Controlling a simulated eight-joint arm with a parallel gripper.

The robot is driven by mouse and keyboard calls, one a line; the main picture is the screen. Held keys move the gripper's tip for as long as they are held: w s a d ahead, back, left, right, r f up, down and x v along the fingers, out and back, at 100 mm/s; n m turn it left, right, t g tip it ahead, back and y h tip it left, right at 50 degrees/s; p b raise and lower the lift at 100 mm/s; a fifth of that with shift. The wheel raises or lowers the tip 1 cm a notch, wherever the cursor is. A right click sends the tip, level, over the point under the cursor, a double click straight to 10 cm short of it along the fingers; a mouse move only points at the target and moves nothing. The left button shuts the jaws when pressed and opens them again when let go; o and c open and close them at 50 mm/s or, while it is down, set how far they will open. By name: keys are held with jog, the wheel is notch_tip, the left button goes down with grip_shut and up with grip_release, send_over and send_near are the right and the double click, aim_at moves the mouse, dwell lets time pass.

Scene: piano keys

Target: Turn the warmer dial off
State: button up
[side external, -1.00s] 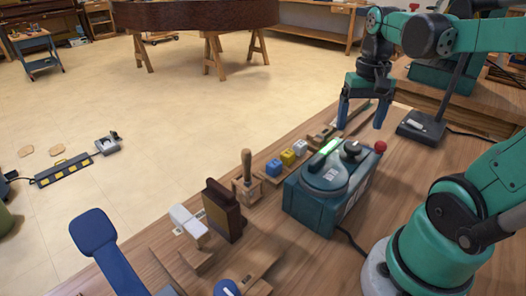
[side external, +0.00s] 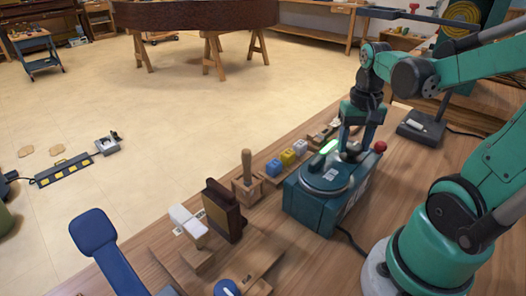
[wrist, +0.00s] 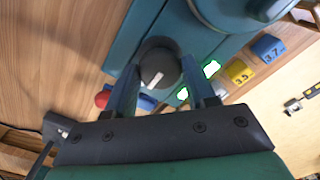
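The warmer (side external: 318,205) is a teal box on the bench with a round plate (side external: 324,176) on top and a lit green strip (side external: 329,146) behind it. Its black dial (wrist: 158,66) with a white mark shows in the wrist view. My gripper (wrist: 165,85) points down over the warmer, with its two blue fingers apart on either side of the dial; I cannot tell if they touch it. In the side view my gripper (side external: 357,150) hides most of the dial. A red knob (side external: 380,146) stands at the warmer's far right corner.
Yellow, blue and white weight-like blocks (side external: 287,158) stand left of the warmer. A wooden-handled tool (side external: 246,166) and a dark brown block (side external: 223,209) stand nearer. A black lamp base (side external: 423,128) is behind, to the right. A black cable runs from the warmer's front.

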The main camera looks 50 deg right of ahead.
grip_shut()
jog(key=shift+n, duration=0.4)
jog(key=n, duration=0.3)
jog(key=shift+n, duration=0.3)
jog(key=n, duration=0.4)
jog(key=shift+n, duration=0.3)
jog(key=n, duration=0.4)
jog(key=shift+n, duration=2.4)
jog(key=o, duration=0.7)
grip_release()
